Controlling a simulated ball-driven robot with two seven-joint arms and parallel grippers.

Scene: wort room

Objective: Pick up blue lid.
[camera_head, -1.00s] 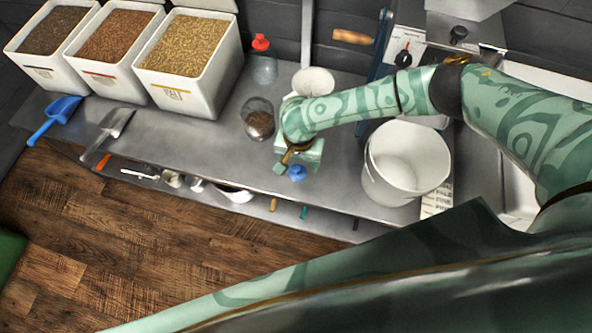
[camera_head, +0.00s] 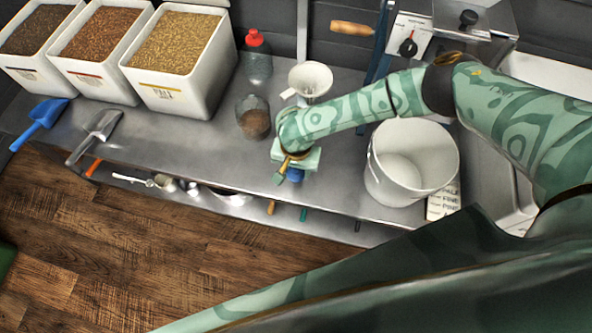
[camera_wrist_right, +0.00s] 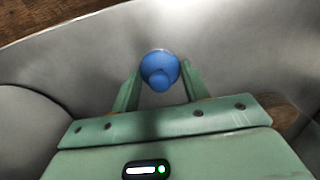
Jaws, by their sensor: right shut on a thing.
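The blue lid (camera_wrist_right: 159,70) is round with a raised knob and sits between the fingertips of my right gripper in the right wrist view. In the head view the lid (camera_head: 295,174) is mostly hidden under my right gripper (camera_head: 286,172), near the front edge of the steel counter. The right gripper is shut on the lid, with a finger on either side. I cannot tell whether the lid still touches the counter. My left gripper is not in view.
A white bucket (camera_head: 427,165) stands right of the gripper. A glass jar (camera_head: 253,122) with brown contents, a red-capped bottle (camera_head: 257,65) and a white funnel (camera_head: 311,80) stand behind and left. Grain bins (camera_head: 180,95) and two scoops (camera_head: 40,121) are at left.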

